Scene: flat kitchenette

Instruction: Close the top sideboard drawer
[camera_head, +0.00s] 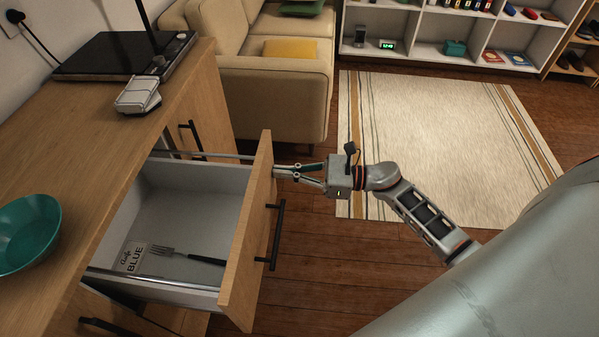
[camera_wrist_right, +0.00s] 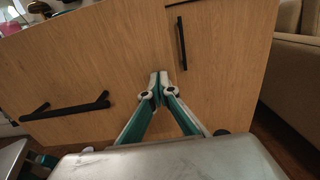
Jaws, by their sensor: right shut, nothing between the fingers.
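The top sideboard drawer (camera_head: 246,240) is pulled well out of the wooden sideboard (camera_head: 105,150). Its front panel has a black bar handle (camera_head: 277,235), which also shows in the right wrist view (camera_wrist_right: 65,110). In the right wrist view the closed fingertips (camera_wrist_right: 158,77) point at the wood; contact is hard to tell.
A teal bowl (camera_head: 28,232) and a black turntable (camera_head: 125,55) stand on the sideboard top. A beige sofa (camera_head: 270,90) is just beyond the sideboard. A striped rug (camera_head: 440,140) and open wooden floor lie to the right.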

